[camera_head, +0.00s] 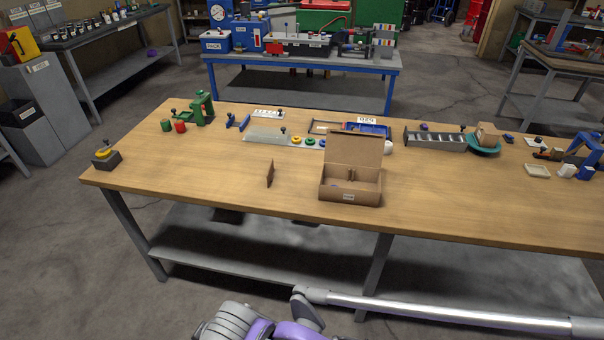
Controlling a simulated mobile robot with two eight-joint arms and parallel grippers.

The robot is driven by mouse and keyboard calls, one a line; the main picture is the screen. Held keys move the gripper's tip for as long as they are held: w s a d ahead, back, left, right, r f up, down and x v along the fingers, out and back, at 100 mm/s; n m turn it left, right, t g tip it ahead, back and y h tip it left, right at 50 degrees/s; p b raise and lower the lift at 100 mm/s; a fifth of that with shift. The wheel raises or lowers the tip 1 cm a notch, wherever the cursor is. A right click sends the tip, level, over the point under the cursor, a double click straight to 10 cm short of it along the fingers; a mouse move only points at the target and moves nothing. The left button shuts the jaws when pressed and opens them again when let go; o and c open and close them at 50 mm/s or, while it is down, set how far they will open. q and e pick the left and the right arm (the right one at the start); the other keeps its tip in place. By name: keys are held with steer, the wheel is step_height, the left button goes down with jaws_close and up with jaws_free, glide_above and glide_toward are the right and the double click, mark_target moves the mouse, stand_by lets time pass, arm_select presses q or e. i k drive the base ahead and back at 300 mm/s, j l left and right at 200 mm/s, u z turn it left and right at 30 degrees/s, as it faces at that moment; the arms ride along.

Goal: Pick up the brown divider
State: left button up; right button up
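The brown divider (270,173) is a small, thin brown panel standing upright on the wooden table (215,190). It is left of the open cardboard box (350,193) and apart from it. The box's lid is raised at the back, and brown partition pieces show inside. No gripper fingers are in view. Only parts of my own arm, a silver tube and purple and grey links, show along the bottom edge, well in front of the table and away from the divider.
A yellow-topped button box (106,159) sits at the table's left end. Green and red cylinders (180,127), a clear plate (266,134) and a roller tray (436,140) stand farther back. The tabletop left and in front of the divider is clear.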

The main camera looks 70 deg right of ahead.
mark_target(270, 176)
steer(key=l+z, duration=0.1)
steer(key=z, duration=2)
steer(key=j, duration=0.1)
